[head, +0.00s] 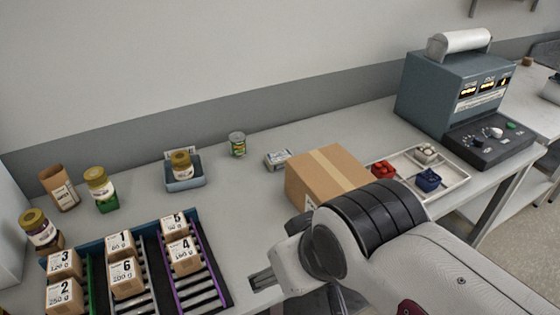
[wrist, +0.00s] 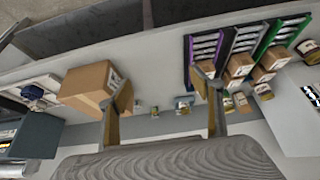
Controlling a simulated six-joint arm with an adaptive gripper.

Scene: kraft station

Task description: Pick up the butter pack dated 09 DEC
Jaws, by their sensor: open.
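A small pale pack (head: 278,159) with a dark printed label lies flat on the table, left of the large cardboard box. It may be a butter pack, but its print is too small to read. I see no date 09 DEC on anything. My gripper (wrist: 164,88) shows in the wrist view with its two fingers wide apart and nothing between them. It is above the table, apart from the goods. In the head view my arm hides most of it.
A cardboard box (head: 325,176) stands mid-table, left of a white tray (head: 455,179) and a blue-grey machine (head: 450,85). A can (head: 237,143), a jar in a blue bin (head: 184,182) and numbered boxes on roller lanes (head: 203,292) stand left.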

